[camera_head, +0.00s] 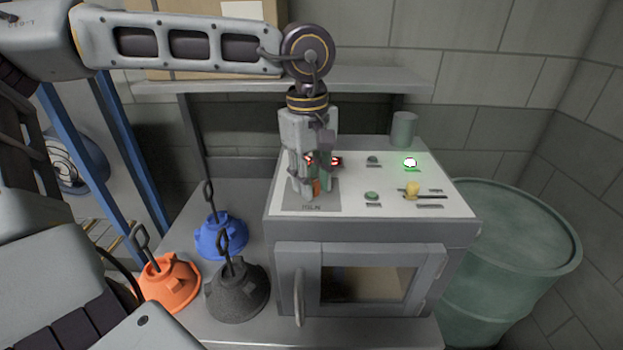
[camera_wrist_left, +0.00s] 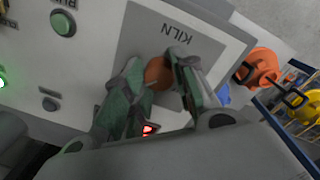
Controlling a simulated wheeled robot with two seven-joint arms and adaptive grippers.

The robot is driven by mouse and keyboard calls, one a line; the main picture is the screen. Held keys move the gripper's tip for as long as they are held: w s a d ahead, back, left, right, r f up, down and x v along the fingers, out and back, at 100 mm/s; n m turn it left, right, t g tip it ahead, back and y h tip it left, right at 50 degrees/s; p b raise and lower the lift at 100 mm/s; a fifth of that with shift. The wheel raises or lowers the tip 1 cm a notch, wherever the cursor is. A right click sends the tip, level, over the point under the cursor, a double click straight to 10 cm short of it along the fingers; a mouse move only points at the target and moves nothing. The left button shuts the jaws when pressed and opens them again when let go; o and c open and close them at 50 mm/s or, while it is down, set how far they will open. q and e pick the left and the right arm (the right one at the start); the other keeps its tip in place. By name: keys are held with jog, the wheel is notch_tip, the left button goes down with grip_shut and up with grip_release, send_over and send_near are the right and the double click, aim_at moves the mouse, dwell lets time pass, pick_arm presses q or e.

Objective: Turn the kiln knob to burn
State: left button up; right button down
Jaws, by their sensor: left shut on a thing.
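The kiln knob (camera_wrist_left: 157,73) is orange-brown and sits on a dark grey plate marked KILN (camera_wrist_left: 177,33) in the left wrist view. In the head view only a small orange part of the knob (camera_head: 316,187) shows between the fingers. My left gripper (camera_head: 311,190) points down onto the panel and is shut on the knob, with one green-padded finger on each side of it. The fingers hide most of the knob, and I cannot tell which way it points. My right gripper is not in view.
The white panel (camera_head: 388,205) also bears a lit green lamp (camera_head: 410,162), a red light (camera_wrist_left: 148,129), buttons and a yellow slider (camera_head: 412,188). Blue (camera_head: 221,236), orange (camera_head: 170,283) and black (camera_head: 237,291) hoods stand left of the kiln. A green drum (camera_head: 510,260) stands right.

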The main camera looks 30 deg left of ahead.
pick_arm(q)
jog(key=shift+m, duration=2)
jog(key=o, duration=1.1)
jog(key=shift+c, duration=0.2)
jog(key=shift+r, duration=0.1)
notch_tip(320, 180, up, 12)
jog(key=shift+s+a, duration=0.2)
jog(key=shift+a, duration=0.05)
